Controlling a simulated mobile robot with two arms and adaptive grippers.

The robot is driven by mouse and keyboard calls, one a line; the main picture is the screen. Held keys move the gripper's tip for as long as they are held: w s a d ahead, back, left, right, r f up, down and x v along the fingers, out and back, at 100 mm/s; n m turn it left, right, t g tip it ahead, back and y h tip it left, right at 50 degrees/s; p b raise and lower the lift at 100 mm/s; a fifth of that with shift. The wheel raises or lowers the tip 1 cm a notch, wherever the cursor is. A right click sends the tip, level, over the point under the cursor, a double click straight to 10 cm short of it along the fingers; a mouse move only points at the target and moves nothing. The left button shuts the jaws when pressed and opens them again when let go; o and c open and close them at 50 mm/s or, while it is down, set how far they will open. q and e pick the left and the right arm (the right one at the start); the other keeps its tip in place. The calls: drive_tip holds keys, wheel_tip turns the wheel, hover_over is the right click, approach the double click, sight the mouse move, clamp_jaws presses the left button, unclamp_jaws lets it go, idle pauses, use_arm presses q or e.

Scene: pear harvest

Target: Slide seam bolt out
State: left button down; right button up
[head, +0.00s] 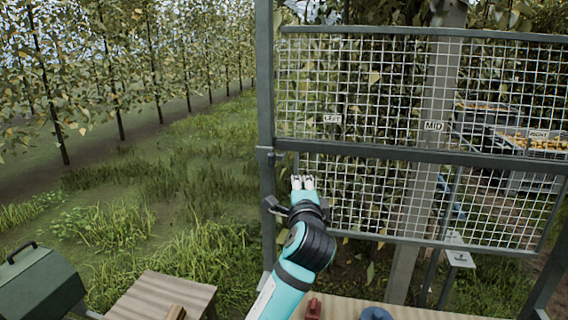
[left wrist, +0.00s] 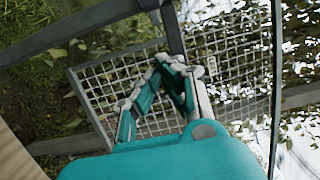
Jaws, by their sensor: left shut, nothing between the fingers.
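A wire mesh gate or screen stands ahead in a grey metal frame, with an upper mesh panel (head: 390,85) and a lower mesh panel (head: 375,200). A grey crossbar (head: 400,155) forms the seam between them. A small dark fitting (head: 268,155) sits on the left post at seam height; I cannot tell if it is the seam bolt. My left gripper (head: 303,182) is shut and empty, just below the crossbar near the lower panel's left edge. In the left wrist view its teal fingers (left wrist: 172,64) point toward the mesh (left wrist: 235,60). Contact cannot be told. My right gripper is out of view.
Labels LEFT (head: 332,119), MID (head: 434,126) and RIGHT (head: 539,134) hang on the mesh. Behind it are foliage and crates of yellow fruit (head: 515,140). A wooden table (head: 165,298) and a green box (head: 40,283) stand at lower left. Grass lies open at left.

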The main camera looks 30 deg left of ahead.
sight(283, 160)
use_arm(q)
drive_tip(key=shift+a, duration=0.1)
drive_tip(key=w+a+p, duration=0.2)
drive_tip(key=a, duration=0.1)
drive_tip(key=w+a+p, duration=0.1)
drive_tip(key=w+a, duration=0.2)
drive_tip(key=w+a+p, duration=0.2)
drive_tip(key=a, duration=0.1)
drive_tip(key=shift+w+p, duration=0.15)
drive_tip(key=shift+p, duration=0.2)
drive_tip(key=shift+w+d, duration=0.15)
